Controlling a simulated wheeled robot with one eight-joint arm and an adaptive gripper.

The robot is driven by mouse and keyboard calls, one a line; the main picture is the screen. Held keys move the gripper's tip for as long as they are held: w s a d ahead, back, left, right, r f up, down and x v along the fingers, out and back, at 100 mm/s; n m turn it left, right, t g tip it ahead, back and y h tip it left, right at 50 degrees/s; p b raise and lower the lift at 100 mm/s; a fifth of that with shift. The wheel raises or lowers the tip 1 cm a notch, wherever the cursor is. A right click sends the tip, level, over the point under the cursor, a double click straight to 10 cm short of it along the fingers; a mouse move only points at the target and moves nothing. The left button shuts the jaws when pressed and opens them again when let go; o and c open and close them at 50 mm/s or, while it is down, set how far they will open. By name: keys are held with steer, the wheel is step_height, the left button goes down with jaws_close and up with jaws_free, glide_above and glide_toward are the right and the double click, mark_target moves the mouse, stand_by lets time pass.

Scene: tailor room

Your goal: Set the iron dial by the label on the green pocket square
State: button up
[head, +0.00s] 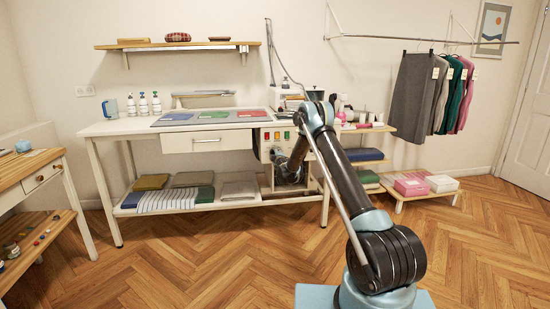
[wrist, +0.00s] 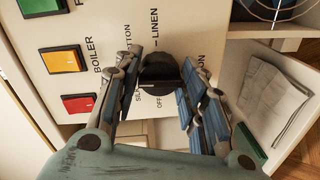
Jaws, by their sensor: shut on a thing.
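The iron dial (wrist: 160,70) is a black knob on a cream panel (wrist: 112,20) in the wrist view. My gripper (wrist: 166,85) is shut on the dial, with a finger on each side of it. LINEN, OFF and part of SILK can be read around the dial; other words are partly covered by the fingers. The green pocket square (head: 212,115) lies flat on the worktable between a blue and a red one. Its label is too small to read.
Green, yellow and red buttons (wrist: 62,60) sit beside the dial, the red one close to a finger. A shelf with a folded cloth (wrist: 272,98) is at the wrist view's right.

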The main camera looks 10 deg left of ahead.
steer(key=shift+w+d+f+m+y, duration=0.1)
steer(key=shift+d+m+y, duration=0.05)
steer(key=shift+m, duration=1.65)
steer(key=shift+w+d+f+m+y, duration=0.1)
steer(key=shift+m+y, duration=0.05)
steer(key=shift+m, duration=1.65)
steer(key=o, duration=1.1)
steer(key=shift+c, duration=0.2)
steer(key=shift+s+a, duration=0.1)
steer(key=shift+s, duration=0.1)
